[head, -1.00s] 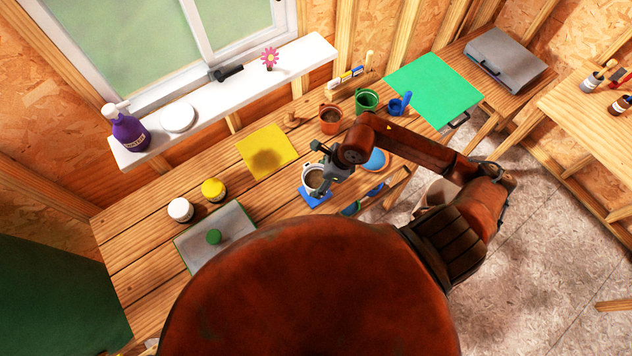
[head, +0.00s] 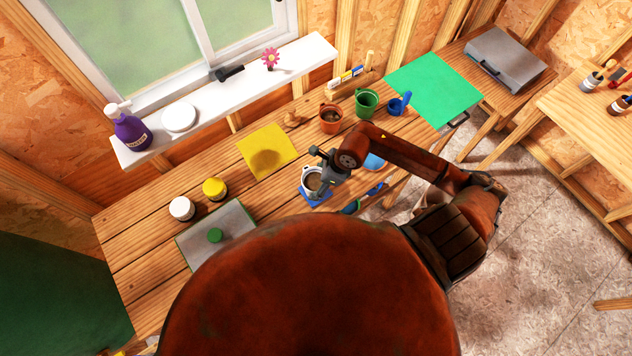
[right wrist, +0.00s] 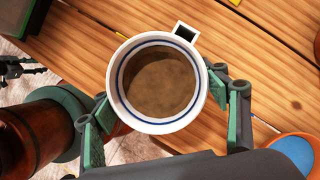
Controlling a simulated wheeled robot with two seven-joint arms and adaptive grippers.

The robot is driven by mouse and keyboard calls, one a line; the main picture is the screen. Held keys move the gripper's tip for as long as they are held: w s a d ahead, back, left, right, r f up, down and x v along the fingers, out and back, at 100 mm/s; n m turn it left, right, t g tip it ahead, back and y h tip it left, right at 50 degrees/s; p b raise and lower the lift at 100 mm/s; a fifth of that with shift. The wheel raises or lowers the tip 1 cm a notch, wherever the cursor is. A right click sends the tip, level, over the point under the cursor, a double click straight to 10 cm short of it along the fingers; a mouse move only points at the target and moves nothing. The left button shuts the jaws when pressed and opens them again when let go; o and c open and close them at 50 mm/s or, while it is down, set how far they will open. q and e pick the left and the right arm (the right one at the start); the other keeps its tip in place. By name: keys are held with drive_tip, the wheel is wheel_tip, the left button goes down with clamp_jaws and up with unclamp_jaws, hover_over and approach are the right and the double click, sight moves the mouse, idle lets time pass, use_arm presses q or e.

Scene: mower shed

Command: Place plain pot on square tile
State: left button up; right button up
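A white pot (head: 311,183) with a square handle and brown soil inside is at my right gripper (head: 325,172). In the right wrist view the pot (right wrist: 158,83) shows thin blue rings inside its rim. The fingers of the gripper (right wrist: 165,110) press against both its sides. A small blue square tile (head: 319,199) shows just below the pot in the head view; the pot hides part of it. I cannot tell whether the pot touches it. A larger yellow square (head: 267,145) lies further back on the bench.
On the wooden bench (head: 150,240), a terracotta pot (head: 331,118), a green pot (head: 366,102) and a blue can (head: 399,103) stand at the back. White (head: 181,209) and yellow (head: 214,189) jars stand left, near a grey board (head: 237,224). The bench edge is close to my arm.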

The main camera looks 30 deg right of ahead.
drive_tip(key=o, duration=0.3)
drive_tip(key=shift+r, duration=0.15)
drive_tip(key=b+v, duration=0.1)
drive_tip(key=v, duration=1.1)
drive_tip(key=shift+b, duration=0.35)
